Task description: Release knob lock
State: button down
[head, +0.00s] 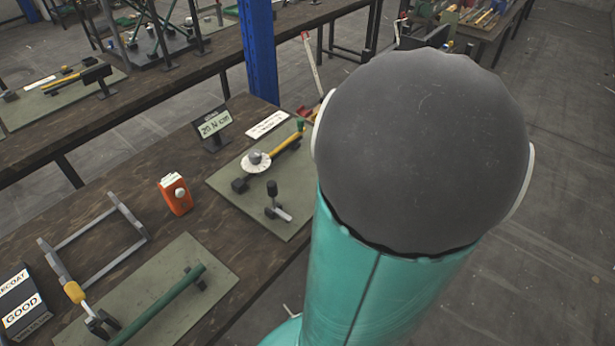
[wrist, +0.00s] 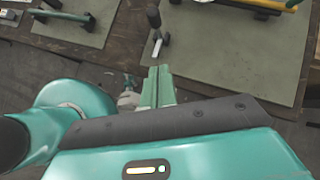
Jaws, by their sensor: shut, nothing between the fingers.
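A black knob (head: 272,188) on an upright post with a small pale lever (head: 281,212) stands on the front part of a grey-green mat (head: 232,180). In the wrist view the black knob (wrist: 154,17) and the lever (wrist: 157,46) show at the top. An orange box with a white round knob (head: 175,194) stands on the bench left of that mat. I cannot tell which knob has the lock, or its state. My gripper (wrist: 158,72) has its green fingers shut and empty. In the picture its tips lie just below the lever, apparently apart from it. The head view hides the gripper.
A white dial with a yellow-handled tool (head: 258,162) lies behind the black knob. A "20 N cm" sign (head: 213,124) stands behind. A grey frame (head: 95,240) and a green tube (head: 160,305) lie left. A blue post (head: 258,50) rises behind the bench.

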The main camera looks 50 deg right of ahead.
jog(key=w+a+f, duration=0.5)
jog(key=w+f, duration=0.1)
jog(key=w, duration=0.3)
jog(key=shift+w+a+f, duration=0.15)
jog(key=shift+f, duration=0.25)
jog(key=shift+w, duration=0.1)
jog(key=w+f+g, duration=0.1)
jog(key=w+g, duration=0.3)
jog(key=w+f+m+g, duration=0.1)
jog(key=w+g, duration=0.3)
jog(key=w+f+m+g, duration=0.1)
jog(key=w+g, duration=0.2)
jog(key=g, duration=0.1)
jog(key=shift+w+a+g, duration=0.15)
jog(key=shift+w+g, duration=0.15)
jog(key=shift+w, duration=0.1)
jog(key=shift+w+f, duration=0.35)
jog(key=shift+f, duration=0.05)
jog(key=shift+w+a+f, duration=0.1)
